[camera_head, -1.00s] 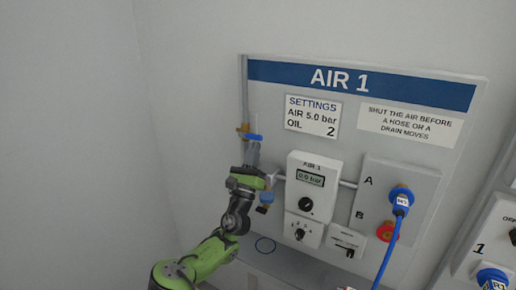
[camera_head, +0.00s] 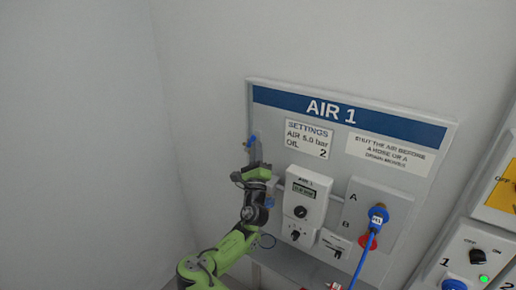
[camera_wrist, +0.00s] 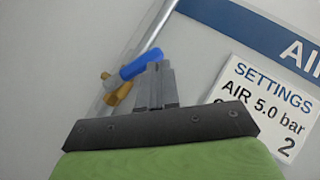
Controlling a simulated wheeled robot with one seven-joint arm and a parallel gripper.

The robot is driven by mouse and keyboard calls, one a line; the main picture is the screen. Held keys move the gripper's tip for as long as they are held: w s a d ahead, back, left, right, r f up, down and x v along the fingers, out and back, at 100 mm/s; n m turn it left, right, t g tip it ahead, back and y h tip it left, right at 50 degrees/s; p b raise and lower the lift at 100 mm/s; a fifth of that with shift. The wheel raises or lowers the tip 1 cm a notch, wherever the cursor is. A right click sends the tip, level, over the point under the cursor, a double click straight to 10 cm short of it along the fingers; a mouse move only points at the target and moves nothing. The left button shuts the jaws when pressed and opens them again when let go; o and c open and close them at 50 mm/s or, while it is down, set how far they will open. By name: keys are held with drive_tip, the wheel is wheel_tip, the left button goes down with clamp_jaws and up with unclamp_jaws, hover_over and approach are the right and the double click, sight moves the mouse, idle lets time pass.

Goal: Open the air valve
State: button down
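The air valve has a blue lever (camera_wrist: 141,64) and a brass body (camera_wrist: 117,94) on a grey pipe (camera_wrist: 155,30) in the wrist view. The lever is slanted, partway between crosswise and in line with the pipe. In the head view the blue lever (camera_head: 251,141) shows at the panel's left edge. My gripper (camera_wrist: 158,66) has its fingers together, with nothing seen between them. Its tips are right at the lever's lower side; I cannot tell whether they touch. In the head view my gripper (camera_head: 255,150) hides part of the pipe.
The AIR 1 regulator (camera_head: 302,205) has a display too blurred to read. A settings card (camera_head: 308,139) reads AIR 5.0 bar, OIL 2. Another station (camera_head: 475,250) stands at right; bare wall is at left.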

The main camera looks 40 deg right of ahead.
drive_tip(key=shift+w+a+r+p, duration=0.15)
drive_tip(key=shift+w+r+p, duration=0.4)
drive_tip(key=shift+r, duration=0.3)
drive_tip(key=shift+w+a+r+p, duration=0.15)
drive_tip(key=shift+w+r+p, duration=0.15)
drive_tip(key=shift+w, duration=0.15)
